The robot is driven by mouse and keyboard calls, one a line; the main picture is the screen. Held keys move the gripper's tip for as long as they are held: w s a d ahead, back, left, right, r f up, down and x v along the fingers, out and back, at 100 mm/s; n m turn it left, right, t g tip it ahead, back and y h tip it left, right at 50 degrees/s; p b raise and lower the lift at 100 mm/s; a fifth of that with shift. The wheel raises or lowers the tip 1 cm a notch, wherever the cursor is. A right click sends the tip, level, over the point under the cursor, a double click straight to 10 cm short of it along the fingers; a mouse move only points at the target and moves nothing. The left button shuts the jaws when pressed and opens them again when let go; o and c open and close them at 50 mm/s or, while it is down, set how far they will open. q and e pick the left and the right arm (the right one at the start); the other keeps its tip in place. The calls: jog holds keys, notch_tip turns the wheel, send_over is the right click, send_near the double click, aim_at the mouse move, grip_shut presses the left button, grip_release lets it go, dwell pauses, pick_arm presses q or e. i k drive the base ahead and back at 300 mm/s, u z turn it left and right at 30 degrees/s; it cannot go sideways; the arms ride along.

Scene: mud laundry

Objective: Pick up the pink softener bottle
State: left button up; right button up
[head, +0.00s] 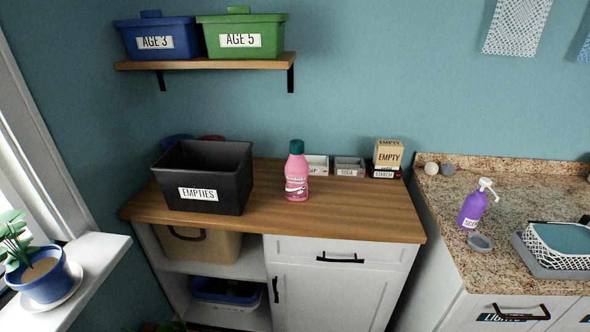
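The pink softener bottle (297,173) has a dark green cap and a pale label. It stands upright on the wooden counter (345,215), near the middle of the head view. The black bin labelled EMPTIES (205,177) stands to its left, with a gap between them. Small white and grey boxes stand behind it to the right. Neither of my grippers shows in the head view.
A cardboard-coloured box labelled EMPTY (388,154) stands at the counter's back right. A purple pump bottle (473,207) and a basket (562,246) sit on the granite counter. A shelf (205,62) holds two bins above. The wooden counter's front is clear.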

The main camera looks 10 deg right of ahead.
aim_at(296, 168)
jog(key=z, duration=0.05)
jog(key=k, duration=0.5)
jog(key=z, duration=2.4)
jog(key=i, duration=1.45)
jog(key=u, duration=2)
